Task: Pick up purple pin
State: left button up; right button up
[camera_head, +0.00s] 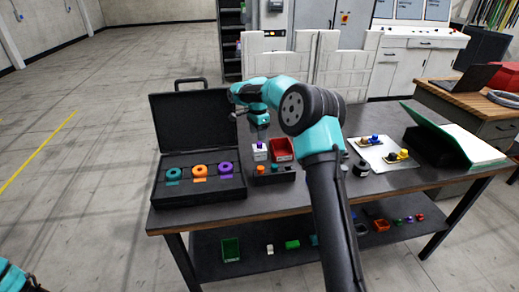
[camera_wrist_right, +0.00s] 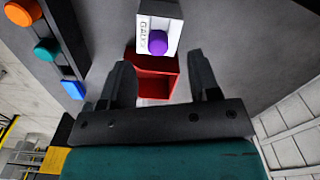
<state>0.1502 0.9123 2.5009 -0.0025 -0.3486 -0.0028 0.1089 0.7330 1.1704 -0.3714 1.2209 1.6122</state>
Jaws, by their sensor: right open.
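A purple pin stands in a white block marked with letters like "GAU". In the head view the pin (camera_head: 260,146) and white block (camera_head: 260,155) are on the black table, left of a red bin (camera_head: 281,149). In the right wrist view the purple pin (camera_wrist_right: 157,42) shows as a round end against the white block (camera_wrist_right: 160,14), with the red bin (camera_wrist_right: 170,86) beside it. My right gripper (camera_wrist_right: 160,72) is open, its two dark fingers apart with nothing gripped. In the head view its tips are small and dark above the pin. My left gripper is out of view.
An open black case (camera_head: 200,205) with teal, orange and purple rings stands at left. A dark fixture (camera_head: 275,177) with coloured knobs sits in front of the block. A white mat (camera_head: 372,143) with yellow and blue parts and a green panel (camera_head: 432,130) are at right.

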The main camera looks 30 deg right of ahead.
aim_at(259, 143)
jog(key=shift+s+f, duration=0.2)
jog(key=shift+f, duration=2.4)
jog(key=shift+c, duration=0.3)
grip_shut()
jog(key=shift+r, duration=0.15)
notch_tip(259, 143, up, 10)
